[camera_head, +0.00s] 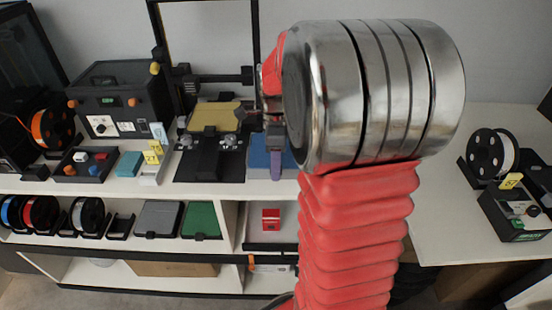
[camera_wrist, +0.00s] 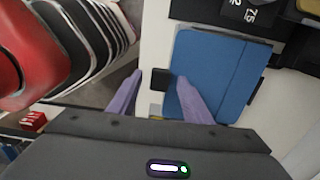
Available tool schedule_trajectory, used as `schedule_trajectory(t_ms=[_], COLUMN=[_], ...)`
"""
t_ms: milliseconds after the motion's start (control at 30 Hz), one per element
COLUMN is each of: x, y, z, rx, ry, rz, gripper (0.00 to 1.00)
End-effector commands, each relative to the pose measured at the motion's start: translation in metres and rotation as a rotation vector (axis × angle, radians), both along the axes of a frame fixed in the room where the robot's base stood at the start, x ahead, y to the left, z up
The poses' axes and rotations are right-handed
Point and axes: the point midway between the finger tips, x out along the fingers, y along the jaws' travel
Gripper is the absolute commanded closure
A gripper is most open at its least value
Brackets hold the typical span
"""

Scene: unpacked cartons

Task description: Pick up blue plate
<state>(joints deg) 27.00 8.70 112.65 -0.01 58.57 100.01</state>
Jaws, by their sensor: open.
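The blue plate (camera_wrist: 222,70) lies flat on the white surface in the wrist view, with dark tabs at its left and right edges. It also shows in the head view (camera_head: 257,155), partly hidden by my gripper and arm. My gripper (camera_wrist: 157,80) has two purple fingers, spread apart and empty. In the wrist view the right finger overlaps the plate's left part, and the left finger is beyond the shelf edge. The plate's left dark tab appears between the fingertips. In the head view my gripper (camera_head: 276,155) is in front of the plate; whether it touches cannot be told.
A printer with a yellow-tan plate (camera_head: 214,116) stands left of the blue plate. A red box (camera_head: 271,218) sits on the shelf below. A green plate (camera_head: 201,219) and grey plate (camera_head: 158,218) lie on the lower left shelf.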

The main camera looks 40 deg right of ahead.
Motion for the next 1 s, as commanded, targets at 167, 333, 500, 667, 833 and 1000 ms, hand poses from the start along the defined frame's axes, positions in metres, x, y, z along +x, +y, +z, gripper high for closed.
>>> schedule_trajectory(t_ms=[167, 333, 500, 667, 833, 1000], x=[-0.0004, -0.0004, -0.0006, -0.0006, -0.0006, -0.0005], y=[0.0, -0.0001, -0.0001, -0.0001, 0.0001, 0.0001], z=[-0.0003, -0.0003, -0.0003, -0.0002, -0.0002, -0.0002], rx=[0.001, 0.001, 0.0, 0.001, 0.001, 0.001], ry=[0.001, 0.001, 0.002, 0.002, 0.002, 0.002], rz=[0.0, 0.0, -0.001, 0.0, 0.0, 0.0], gripper=[0.55, 0.55, 0.6, 0.71, 0.83, 0.95])
